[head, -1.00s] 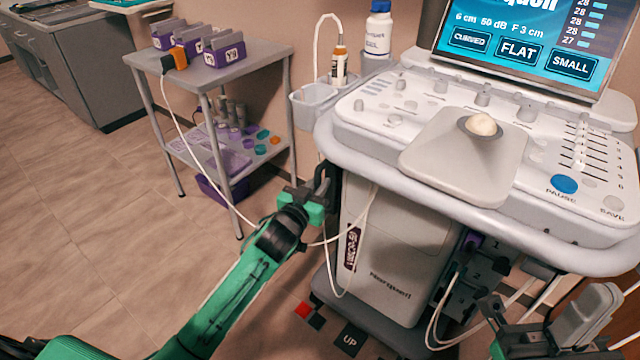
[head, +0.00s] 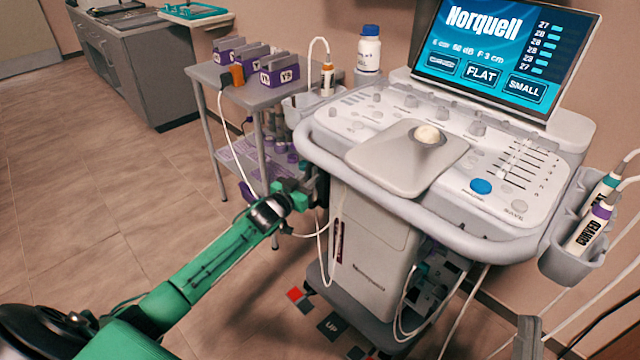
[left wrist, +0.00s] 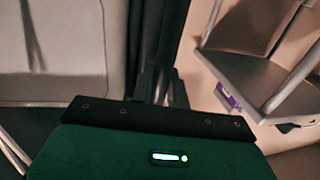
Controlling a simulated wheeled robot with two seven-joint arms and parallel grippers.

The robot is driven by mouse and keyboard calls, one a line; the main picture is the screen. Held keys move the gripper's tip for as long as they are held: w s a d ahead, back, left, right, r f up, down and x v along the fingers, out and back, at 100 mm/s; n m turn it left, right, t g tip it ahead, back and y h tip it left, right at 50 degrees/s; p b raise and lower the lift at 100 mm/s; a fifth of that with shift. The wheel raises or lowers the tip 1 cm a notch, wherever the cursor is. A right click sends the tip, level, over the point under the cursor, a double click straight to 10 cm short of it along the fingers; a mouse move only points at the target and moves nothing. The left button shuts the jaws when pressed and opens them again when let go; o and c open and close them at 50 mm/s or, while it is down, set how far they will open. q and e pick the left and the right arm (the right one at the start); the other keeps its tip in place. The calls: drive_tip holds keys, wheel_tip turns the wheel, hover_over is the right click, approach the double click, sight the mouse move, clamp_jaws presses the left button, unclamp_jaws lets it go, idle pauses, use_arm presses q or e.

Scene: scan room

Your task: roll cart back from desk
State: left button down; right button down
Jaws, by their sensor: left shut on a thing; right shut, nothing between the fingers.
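The cart is a white and grey ultrasound machine (head: 375,235) with a control panel and a lit screen (head: 505,50) reading Norquell. A rounded push rail (head: 420,215) runs along its front. My left gripper (head: 310,182) is shut on the cart at the left end of its front, below the panel. The exact part between the fingers is hidden. The left wrist view shows the fingers (left wrist: 158,85) against a dark upright part beside the cart's pale body (left wrist: 50,50).
A grey side trolley (head: 262,95) with purple boxes stands close behind the cart's left side. A cable runs from it towards the cart. Probes hang in a holder (head: 570,250) at the right. Open floor (head: 90,210) lies left.

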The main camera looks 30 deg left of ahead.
use_arm(q)
drive_tip(key=w+a, duration=0.2)
drive_tip(key=a, duration=0.3)
drive_tip(key=shift+a, duration=0.4)
use_arm(e)
drive_tip(key=shift+w+a+f+g, duration=0.2)
drive_tip(key=shift+f+g, duration=0.1)
drive_tip(key=shift+f, duration=0.05)
drive_tip(key=shift+w+a+f+g, duration=0.15)
drive_tip(key=shift+a+f+g, duration=0.05)
drive_tip(key=shift+f+g, duration=0.15)
use_arm(q)
drive_tip(key=shift+d, duration=0.1)
drive_tip(key=c, duration=1.4)
unclamp_jaws()
drive_tip(key=shift+c, duration=0.2)
use_arm(e)
drive_tip(key=shift+s, duration=0.1)
use_arm(q)
drive_tip(key=shift+s, duration=0.1)
